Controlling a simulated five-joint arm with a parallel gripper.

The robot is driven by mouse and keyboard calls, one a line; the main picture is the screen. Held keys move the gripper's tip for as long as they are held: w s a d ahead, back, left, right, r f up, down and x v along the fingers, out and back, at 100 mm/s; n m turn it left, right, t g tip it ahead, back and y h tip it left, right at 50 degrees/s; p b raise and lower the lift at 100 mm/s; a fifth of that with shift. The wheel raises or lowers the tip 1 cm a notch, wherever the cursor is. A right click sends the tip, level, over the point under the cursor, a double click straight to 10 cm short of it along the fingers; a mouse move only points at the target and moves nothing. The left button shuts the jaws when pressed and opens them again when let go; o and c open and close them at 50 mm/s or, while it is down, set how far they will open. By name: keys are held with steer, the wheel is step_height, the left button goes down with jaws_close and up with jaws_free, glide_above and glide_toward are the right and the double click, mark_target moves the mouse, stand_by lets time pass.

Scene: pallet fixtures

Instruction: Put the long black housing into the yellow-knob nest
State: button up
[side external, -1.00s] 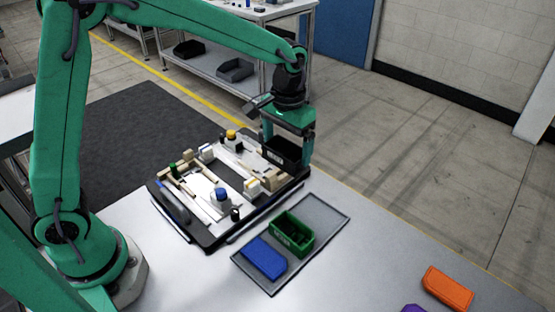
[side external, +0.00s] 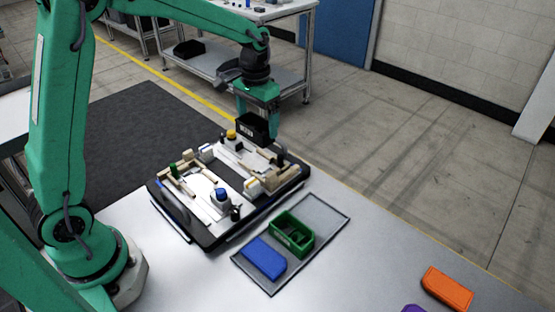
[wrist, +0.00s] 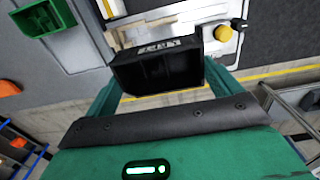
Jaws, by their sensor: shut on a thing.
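My gripper (side external: 257,106) is shut on the long black housing (side external: 251,128) and holds it above the far side of the pallet fixture (side external: 208,243). In the wrist view the black housing (wrist: 158,75) shows its open hollow side and a pale label on its edge, between my green fingers. The yellow knob (side external: 231,134) sits on a white block at the fixture's far edge, just left of the held housing. In the wrist view the yellow knob (wrist: 223,33) is just beyond the housing's right end. The nest beside it is partly hidden by the housing.
A grey tray (side external: 325,212) in front of the fixture holds a green open box (side external: 292,234) and a blue block (side external: 263,258). A blue knob (side external: 221,194) and a green knob (side external: 173,168) stand on the fixture. An orange block (side external: 447,289) lies at the right.

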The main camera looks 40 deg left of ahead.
steer(key=shift+f, duration=3.6)
steer(key=shift+f, duration=1.05)
steer(key=o, duration=0.8)
steer(key=shift+c, duration=0.2)
steer(key=shift+r, duration=3.95)
